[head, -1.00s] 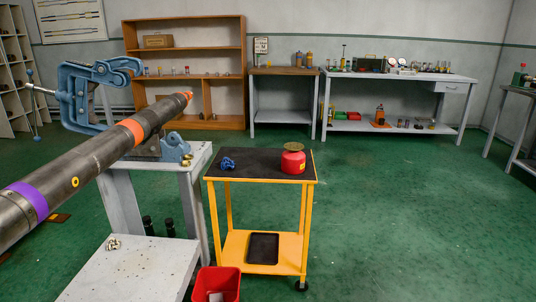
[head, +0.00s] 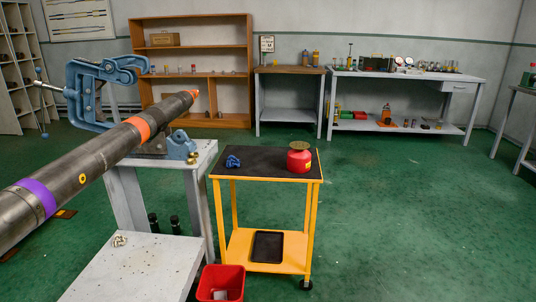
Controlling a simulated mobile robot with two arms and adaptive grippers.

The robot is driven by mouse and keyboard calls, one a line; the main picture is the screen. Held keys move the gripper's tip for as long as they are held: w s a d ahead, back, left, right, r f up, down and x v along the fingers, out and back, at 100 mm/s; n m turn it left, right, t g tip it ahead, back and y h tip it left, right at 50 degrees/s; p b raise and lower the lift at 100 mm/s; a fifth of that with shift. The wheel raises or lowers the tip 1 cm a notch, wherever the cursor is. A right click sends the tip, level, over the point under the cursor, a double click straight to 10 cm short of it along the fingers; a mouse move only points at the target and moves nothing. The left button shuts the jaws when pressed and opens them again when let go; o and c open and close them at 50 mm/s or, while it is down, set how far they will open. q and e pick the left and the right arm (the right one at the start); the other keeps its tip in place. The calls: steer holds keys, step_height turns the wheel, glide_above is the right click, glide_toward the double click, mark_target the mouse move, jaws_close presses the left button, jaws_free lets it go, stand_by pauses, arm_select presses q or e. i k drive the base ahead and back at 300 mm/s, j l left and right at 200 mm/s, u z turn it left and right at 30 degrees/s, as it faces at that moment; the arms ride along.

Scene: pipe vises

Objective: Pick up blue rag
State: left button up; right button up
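The blue rag (head: 233,161) lies crumpled on the black top of the yellow cart (head: 264,177), near its left back part. A red can (head: 299,158) with a brass-coloured lid stands to its right on the same top, apart from it. Neither of my grippers shows in the head view.
A long steel pipe (head: 99,160) with orange and purple bands runs from the left edge into a blue vise (head: 82,97) on a grey stand. A red bin (head: 220,284) stands before the cart. A low grey table (head: 135,272) is at front left. Green floor (head: 410,220) is clear at right.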

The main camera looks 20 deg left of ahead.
mark_target(232, 161)
steer(key=i+j, duration=0.4)
steer(key=i, duration=0.15)
steer(key=i+j, duration=0.4)
steer(key=i, duration=0.15)
